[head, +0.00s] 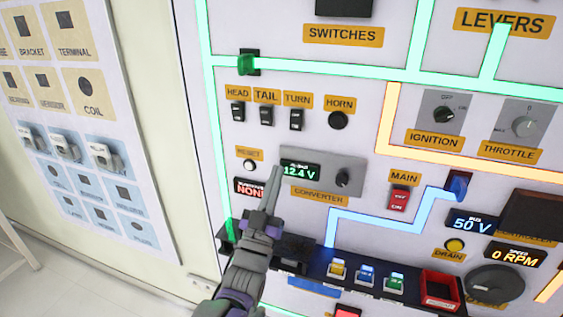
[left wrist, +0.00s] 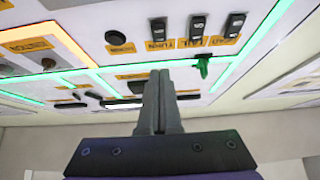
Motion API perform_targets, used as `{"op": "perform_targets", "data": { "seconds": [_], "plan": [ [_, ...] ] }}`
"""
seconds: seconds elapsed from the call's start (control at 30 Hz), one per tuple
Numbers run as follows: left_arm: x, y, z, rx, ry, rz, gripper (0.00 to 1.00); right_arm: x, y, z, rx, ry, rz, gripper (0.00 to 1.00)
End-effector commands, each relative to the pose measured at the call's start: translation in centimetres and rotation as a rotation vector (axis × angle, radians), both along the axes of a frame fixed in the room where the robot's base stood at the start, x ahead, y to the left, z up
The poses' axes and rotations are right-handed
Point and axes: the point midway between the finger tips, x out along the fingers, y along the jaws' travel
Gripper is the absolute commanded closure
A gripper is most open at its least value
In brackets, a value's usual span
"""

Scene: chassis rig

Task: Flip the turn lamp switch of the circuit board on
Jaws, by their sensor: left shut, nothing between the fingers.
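The turn lamp switch (head: 296,120) is a small black rocker under the orange TURN label (head: 297,100), right of the TAIL switch (head: 266,116) and HEAD switch (head: 238,112). It also shows, upside down, in the left wrist view (left wrist: 158,29). Its on or off position is too small to tell. My left gripper (head: 275,176) is shut and empty, pointing up, below the switch and beside the converter in the head view. In the left wrist view its closed fingertips (left wrist: 160,76) appear apart from the switch. My right gripper is not in view.
The round HORN button (head: 338,120) is right of the turn switch. The converter panel (head: 345,176) with its knob lies below. A green connector (head: 248,64) sits above the HEAD switch. A shelf of colored modules (head: 366,275) juts out lower down.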

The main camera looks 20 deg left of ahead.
Motion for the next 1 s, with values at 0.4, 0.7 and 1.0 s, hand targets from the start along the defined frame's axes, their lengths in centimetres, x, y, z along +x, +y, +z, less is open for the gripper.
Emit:
{"op": "perform_targets", "data": {
  "seconds": [0.4,0.7,1.0],
  "plan": [
    [7.2,-0.2,5.4,0.0,-0.001,0.0,1.0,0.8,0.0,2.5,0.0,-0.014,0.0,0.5],
    [10.5,-0.4,4.6,0.0,0.001,0.0,1.0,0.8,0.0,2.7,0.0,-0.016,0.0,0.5],
    [11.0,-0.4,4.5,0.0,0.001,0.0,1.0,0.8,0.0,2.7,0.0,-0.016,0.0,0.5]
  ]
}}
